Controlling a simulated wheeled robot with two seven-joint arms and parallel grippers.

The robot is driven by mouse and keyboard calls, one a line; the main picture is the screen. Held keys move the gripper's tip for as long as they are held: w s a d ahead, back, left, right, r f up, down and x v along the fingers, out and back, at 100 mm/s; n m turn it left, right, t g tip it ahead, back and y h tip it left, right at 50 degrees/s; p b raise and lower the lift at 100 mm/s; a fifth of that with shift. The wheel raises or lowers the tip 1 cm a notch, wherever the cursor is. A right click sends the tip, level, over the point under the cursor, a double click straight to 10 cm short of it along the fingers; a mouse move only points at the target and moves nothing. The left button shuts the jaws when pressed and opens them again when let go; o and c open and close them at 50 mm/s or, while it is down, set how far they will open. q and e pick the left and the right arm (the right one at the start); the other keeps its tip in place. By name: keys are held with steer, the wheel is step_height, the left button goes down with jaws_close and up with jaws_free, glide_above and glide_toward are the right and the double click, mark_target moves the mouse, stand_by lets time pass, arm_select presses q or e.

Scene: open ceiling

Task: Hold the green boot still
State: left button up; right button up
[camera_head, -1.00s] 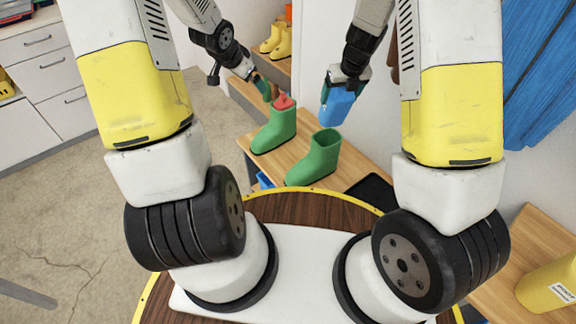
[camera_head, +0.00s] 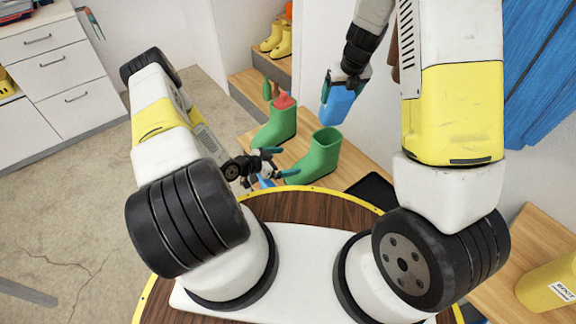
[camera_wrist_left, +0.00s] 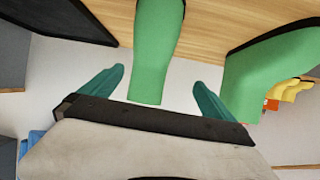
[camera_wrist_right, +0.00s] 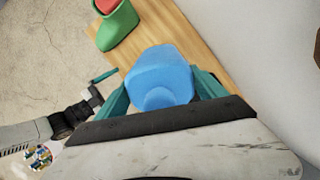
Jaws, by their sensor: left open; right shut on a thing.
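Two green boots stand upright on the wooden bench: a nearer one (camera_head: 318,158) with an open top, and a farther one (camera_head: 275,125) with a red thing (camera_head: 284,101) in its top. My left gripper (camera_head: 281,162) is open and low beside the nearer boot. In the left wrist view, the nearer boot (camera_wrist_left: 152,55) appears between the spread fingers (camera_wrist_left: 158,97), and the farther boot (camera_wrist_left: 268,75) is to the right. I cannot tell whether the fingers touch it. My right gripper (camera_wrist_right: 158,92) is shut on a blue object (camera_wrist_right: 160,72), held above the bench.
The bench (camera_head: 352,170) has a black tray (camera_head: 372,190) near its right part. Yellow boots (camera_head: 280,40) stand on a shelf behind.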

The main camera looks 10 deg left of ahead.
mark_target(308, 161)
arm_select(q)
steer(key=shift+s+d+f+h, duration=0.3)
steer(key=shift+s+d+f, duration=0.2)
steer(key=shift+s+d, duration=0.1)
steer(key=shift+w+d+f, duration=0.1)
steer(key=shift+d, duration=0.2)
steer(key=x, duration=1.1)
steer(key=shift+w+d, duration=0.1)
steer(key=shift+w, duration=0.15)
steer(key=c, duration=1.7)
arm_select(e)
steer(key=w, duration=0.1)
steer(key=w+a+n+g, duration=0.1)
steer(key=w+f+n+g, duration=0.1)
steer(key=shift+w+a, duration=0.3)
steer(key=shift+a, duration=0.05)
steer(key=shift+w+n+g+h, duration=0.5)
steer(key=shift+n+g, duration=0.1)
steer(key=shift+n, duration=0.2)
steer(key=shift+n+g, duration=0.3)
